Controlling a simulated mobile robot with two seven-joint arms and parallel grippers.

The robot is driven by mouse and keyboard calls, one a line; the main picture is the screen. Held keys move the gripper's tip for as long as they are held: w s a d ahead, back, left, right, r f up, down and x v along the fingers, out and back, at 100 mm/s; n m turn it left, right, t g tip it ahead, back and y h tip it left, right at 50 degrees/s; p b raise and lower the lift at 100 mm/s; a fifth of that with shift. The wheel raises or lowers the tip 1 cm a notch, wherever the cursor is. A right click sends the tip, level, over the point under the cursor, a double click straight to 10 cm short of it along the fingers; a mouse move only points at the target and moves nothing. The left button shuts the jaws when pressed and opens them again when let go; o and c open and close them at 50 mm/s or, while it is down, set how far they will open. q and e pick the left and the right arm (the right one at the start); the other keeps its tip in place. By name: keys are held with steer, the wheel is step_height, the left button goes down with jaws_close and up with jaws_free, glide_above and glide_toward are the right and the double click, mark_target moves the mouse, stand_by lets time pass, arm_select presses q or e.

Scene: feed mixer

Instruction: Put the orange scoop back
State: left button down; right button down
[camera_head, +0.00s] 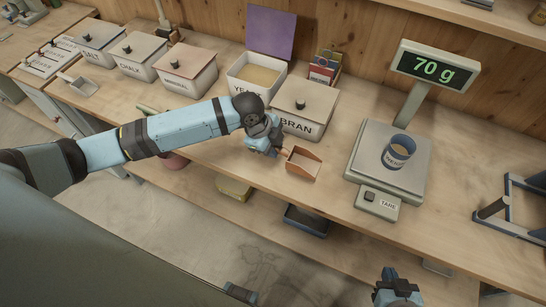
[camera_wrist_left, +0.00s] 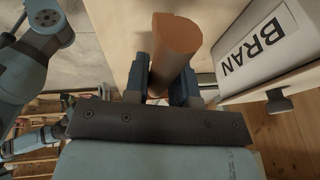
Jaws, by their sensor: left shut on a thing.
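The orange scoop (camera_head: 303,163) is over the front part of the bench, in front of the bran box (camera_head: 304,107). My left gripper (camera_head: 282,153) is shut on the scoop's handle. Whether the scoop touches the bench top is hard to tell. My right gripper (camera_head: 398,290) is at the bottom of the head view, apart from everything on the bench; its fingers are too small to read.
The yeast box (camera_head: 240,87) stands open, with its purple lid (camera_head: 270,32) upright behind. Lidded boxes stand farther left, with a pale scoop (camera_head: 78,84). A scale (camera_head: 417,180) bears a blue cup (camera_head: 398,152); its display (camera_head: 435,66) reads 70 g. Bench space between scoop and scale is clear.

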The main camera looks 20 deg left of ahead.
mark_target(277, 165)
arm_select(q)
steer(key=shift+f, duration=3.05)
steer(key=shift+f, duration=0.2)
steer(key=c, duration=0.9)
jaws_free()
steer(key=shift+c, duration=0.2)
steer(key=shift+r, duration=0.15)
